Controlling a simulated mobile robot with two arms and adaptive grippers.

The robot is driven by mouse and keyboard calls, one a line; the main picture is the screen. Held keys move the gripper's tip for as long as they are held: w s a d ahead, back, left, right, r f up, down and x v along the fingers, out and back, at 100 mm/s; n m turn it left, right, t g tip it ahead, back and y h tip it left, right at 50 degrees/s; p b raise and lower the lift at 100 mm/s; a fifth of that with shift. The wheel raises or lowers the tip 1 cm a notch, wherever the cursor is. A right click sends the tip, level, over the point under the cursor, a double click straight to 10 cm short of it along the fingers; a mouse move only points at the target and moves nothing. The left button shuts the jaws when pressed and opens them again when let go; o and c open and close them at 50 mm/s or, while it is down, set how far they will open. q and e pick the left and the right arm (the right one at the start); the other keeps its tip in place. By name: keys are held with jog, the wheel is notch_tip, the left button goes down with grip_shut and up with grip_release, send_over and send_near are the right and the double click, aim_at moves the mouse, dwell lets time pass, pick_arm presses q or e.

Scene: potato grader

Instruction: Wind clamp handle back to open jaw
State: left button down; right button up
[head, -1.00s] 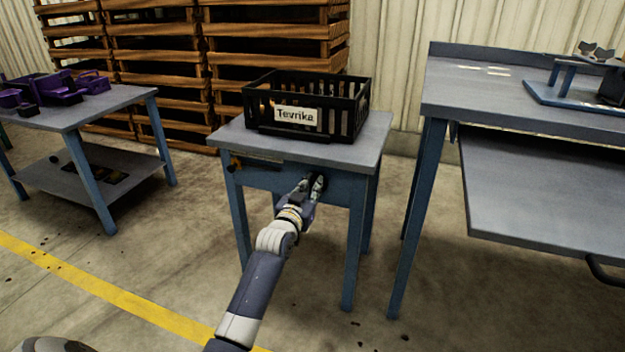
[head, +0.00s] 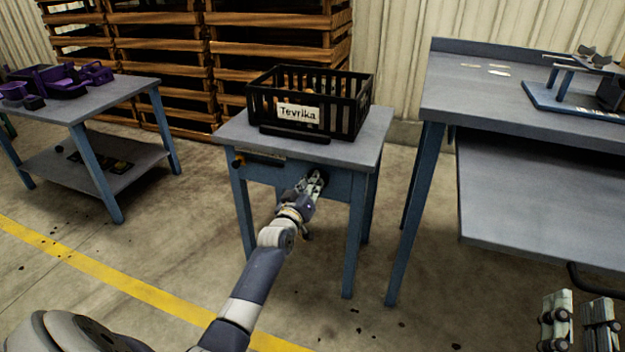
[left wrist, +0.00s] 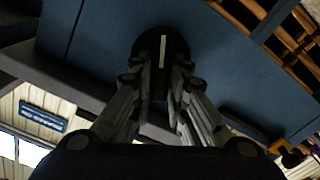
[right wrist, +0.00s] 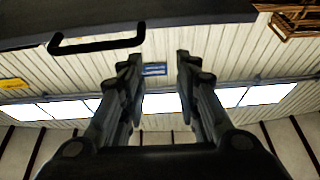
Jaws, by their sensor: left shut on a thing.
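The clamp handle appears as a dark round knob with a pale stripe in the left wrist view (left wrist: 163,48), on the blue front panel of the small table. My left gripper (head: 317,178) reaches it from the front and is shut on it, one finger on each side. In the head view the fingers hide most of the knob. A dark bar (head: 294,134) lies along the tabletop's front edge; I cannot tell whether it is the clamp's jaw. My right gripper (head: 578,308) is open and empty at the lower right, with a clear gap between its fingers in the right wrist view (right wrist: 158,75).
A black crate (head: 350,119) labelled Tevrika stands on the small table (head: 229,136). An orange-tipped part (head: 238,161) sits at the panel's left. A taller bench (head: 450,95) with a lower shelf and dark handle stands right. A table with purple parts (head: 70,80) stands left.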

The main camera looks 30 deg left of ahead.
pick_arm(q)
jog(key=shift+a+f+n+p, duration=0.1)
jog(key=shift+n, duration=1.85)
jog(key=shift+a+f+n+p, duration=0.1)
jog(key=shift+a+f+n, duration=0.05)
jog(key=shift+n, duration=1.85)
jog(key=shift+a+f+n+p, duration=0.1)
jog(key=shift+n, duration=1.85)
pick_arm(e)
jog(key=shift+w+d+f+g+h, duration=0.1)
jog(key=shift+w+f+g+h, duration=0.1)
jog(key=shift+f+g, duration=0.4)
jog(key=shift+w+f+g+h, duration=0.15)
jog(key=shift+f+g, duration=0.1)
jog(key=shift+f, duration=0.65)
jog(key=shift+w+d+f+g+h, duration=0.1)
jog(key=shift+w+f+g+h, duration=0.1)
jog(key=shift+f+g, duration=0.4)
jog(key=shift+t, duration=0.25)
pick_arm(q)
jog(key=c, duration=1.6)
grip_release()
jog(key=shift+o, duration=0.2)
pick_arm(e)
jog(key=shift+a+f, duration=0.1)
pick_arm(q)
jog(key=shift+s+f, duration=0.1)
